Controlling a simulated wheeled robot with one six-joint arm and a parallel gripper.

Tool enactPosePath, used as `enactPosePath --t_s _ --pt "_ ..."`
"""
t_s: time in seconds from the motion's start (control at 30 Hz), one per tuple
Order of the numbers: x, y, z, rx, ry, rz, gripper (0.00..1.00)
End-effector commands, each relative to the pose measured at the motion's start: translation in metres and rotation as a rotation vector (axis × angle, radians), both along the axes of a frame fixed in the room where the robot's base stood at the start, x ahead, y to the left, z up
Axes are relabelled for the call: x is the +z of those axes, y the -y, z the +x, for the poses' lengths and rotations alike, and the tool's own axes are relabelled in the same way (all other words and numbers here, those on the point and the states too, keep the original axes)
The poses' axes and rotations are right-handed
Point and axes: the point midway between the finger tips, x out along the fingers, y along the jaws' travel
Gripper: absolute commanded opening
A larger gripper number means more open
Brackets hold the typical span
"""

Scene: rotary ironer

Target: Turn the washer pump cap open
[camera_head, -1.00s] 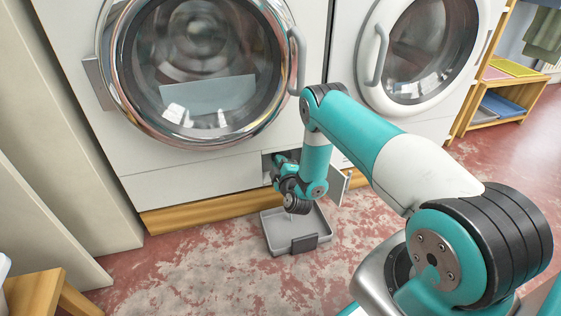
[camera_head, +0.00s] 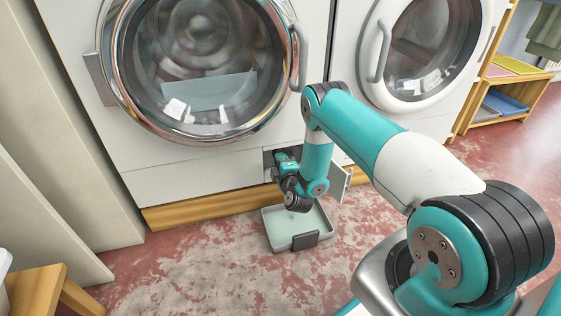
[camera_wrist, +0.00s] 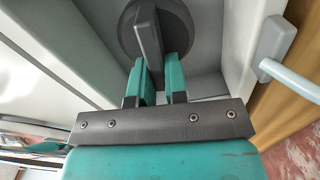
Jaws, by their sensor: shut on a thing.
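The washer pump cap (camera_wrist: 148,32) is a dark grey disc with a raised grip bar, seen at the top of the wrist view. My gripper (camera_wrist: 158,62) has its two teal fingers on either side of the bar's lower end, shut on it. The bar stands slightly tilted. In the head view my wrist reaches into the recess low on the left washer (camera_head: 190,183), and the cap and fingertips are hidden there. The small access flap (camera_head: 338,184) hangs open to the right of my wrist. A shallow grey tray (camera_head: 306,242) lies on the floor below the opening; its inside looks pale greenish.
A pale tube-like piece with a grey end (camera_wrist: 275,38) sits close right of my gripper in the wrist view. A second washer (camera_head: 410,60) stands to the right. A wooden stool (camera_head: 38,292) is at the lower left. The floor around the tray is clear.

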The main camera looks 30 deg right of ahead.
Motion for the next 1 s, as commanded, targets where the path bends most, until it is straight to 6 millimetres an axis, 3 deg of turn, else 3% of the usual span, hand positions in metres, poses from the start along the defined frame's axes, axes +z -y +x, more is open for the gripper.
enactPosePath --t_s 0.03,0.07,0.17,0.57,0.77,1.0 --pt "-0.001 0.000 -0.001 -0.001 -0.002 0.001 0.00" --pt "-0.001 0.000 -0.001 -0.001 -0.002 0.001 0.18" --pt "-0.001 0.000 -0.001 0.000 -0.002 0.002 0.39" --pt "0.002 -0.003 -0.009 0.000 -0.004 0.001 0.39" --pt "0.005 -0.015 -0.049 0.002 -0.008 0.003 0.39" --pt "0.004 -0.032 -0.111 0.002 -0.008 0.002 0.39"
